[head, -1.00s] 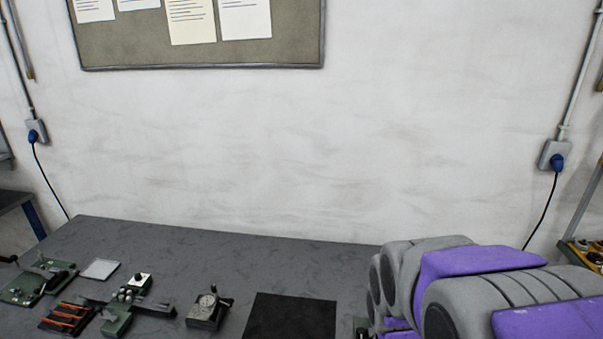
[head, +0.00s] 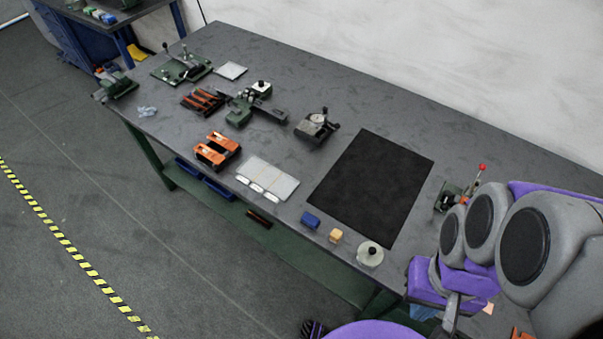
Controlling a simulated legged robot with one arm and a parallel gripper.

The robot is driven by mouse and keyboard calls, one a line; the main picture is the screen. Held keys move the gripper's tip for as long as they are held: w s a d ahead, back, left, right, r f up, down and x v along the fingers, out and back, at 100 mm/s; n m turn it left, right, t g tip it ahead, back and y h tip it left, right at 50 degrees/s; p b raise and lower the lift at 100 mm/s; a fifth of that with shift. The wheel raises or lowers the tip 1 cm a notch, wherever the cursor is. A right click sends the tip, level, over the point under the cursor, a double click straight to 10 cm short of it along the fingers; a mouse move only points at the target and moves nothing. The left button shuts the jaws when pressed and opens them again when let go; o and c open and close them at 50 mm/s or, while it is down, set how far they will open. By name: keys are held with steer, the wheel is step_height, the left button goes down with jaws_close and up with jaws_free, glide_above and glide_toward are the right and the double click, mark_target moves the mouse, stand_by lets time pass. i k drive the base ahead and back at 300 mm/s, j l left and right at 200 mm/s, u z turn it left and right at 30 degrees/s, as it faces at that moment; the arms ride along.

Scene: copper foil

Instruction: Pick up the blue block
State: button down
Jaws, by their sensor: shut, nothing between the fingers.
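A small blue block (head: 311,220) lies near the front edge of the grey workbench (head: 330,95), left of a small tan block (head: 336,236) and just off the corner of a black mat (head: 372,187). My gripper (head: 450,318) is at the lower right, partly covered by my purple and grey arm. It is shut and empty, well to the right of the blue block and apart from it.
A pale round piece with a dark knob (head: 370,254) stands between the tan block and my arm. A red-knobbed device (head: 459,193) stands beside my arm. White plates (head: 267,178) and orange-and-black racks (head: 217,150) lie farther left. The black mat is bare.

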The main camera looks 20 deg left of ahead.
mark_target(309, 220)
steer(key=k+u, duration=0.1)
steer(key=u, duration=0.8)
steer(key=z, duration=1.35)
steer(key=u, duration=1.35)
steer(key=j+u, duration=0.25)
steer(key=j, duration=0.2)
steer(key=i, duration=0.05)
